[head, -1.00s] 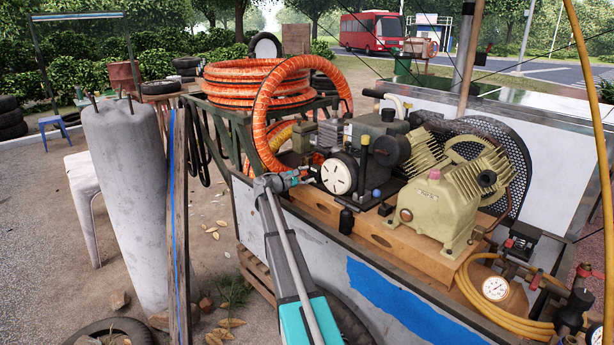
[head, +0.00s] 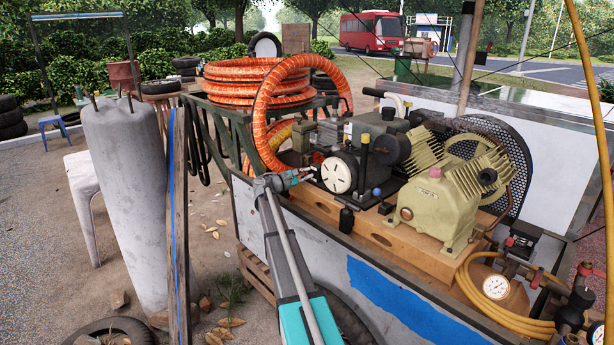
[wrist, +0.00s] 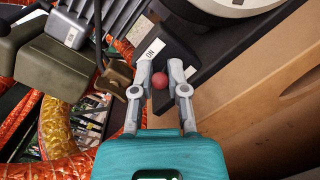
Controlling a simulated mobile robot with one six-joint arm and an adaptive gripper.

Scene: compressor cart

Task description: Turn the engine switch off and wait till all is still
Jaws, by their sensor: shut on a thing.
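The engine switch shows in the wrist view as a small red ball knob (wrist: 160,81) beside a dark plate with a white "ON" label (wrist: 152,51). My gripper (wrist: 160,72) has its two grey fingers closed around the knob. Any other marking on the plate is hidden by the fingers. In the head view my gripper (head: 308,174) reaches the left end of the dark engine (head: 367,137), beside its white round disc (head: 337,175). The switch is too small to make out there. The cream compressor (head: 436,203) with its yellow flywheel (head: 470,147) stands to the right.
An orange ribbed hose (head: 262,110) loops close behind my gripper. The wooden base board (head: 400,240) lies under the machines on the cart. A yellow hose and a pressure gauge (head: 496,286) are at the right front. A grey cylinder (head: 125,180) stands left of my arm.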

